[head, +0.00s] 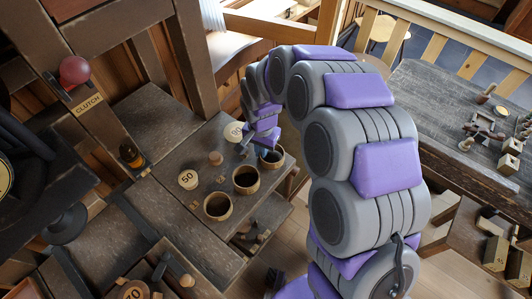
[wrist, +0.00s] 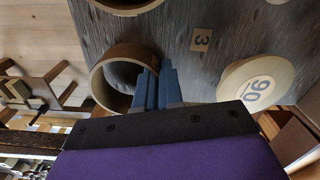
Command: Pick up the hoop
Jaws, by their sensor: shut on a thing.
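The hoop (head: 269,165) is a short brown ring at the far right end of a row on the dark wooden bench. In the wrist view, the hoop (wrist: 104,73) shows its open mouth and pale rim. My gripper (wrist: 159,68) has its blue fingers on either side of the hoop's right wall, shut on it. In the head view, my gripper (head: 256,149) is at the hoop's rim from behind and left. The fingers hide part of the wall. I cannot tell whether the hoop is lifted off the bench.
Two similar rings (head: 246,180) (head: 218,206) stand beside it. Round discs marked 90 (head: 234,132) and 50 (head: 188,179) and a small knob (head: 215,158) are close by. A wooden post (head: 196,60) rises behind. The bench's right edge is near the hoop.

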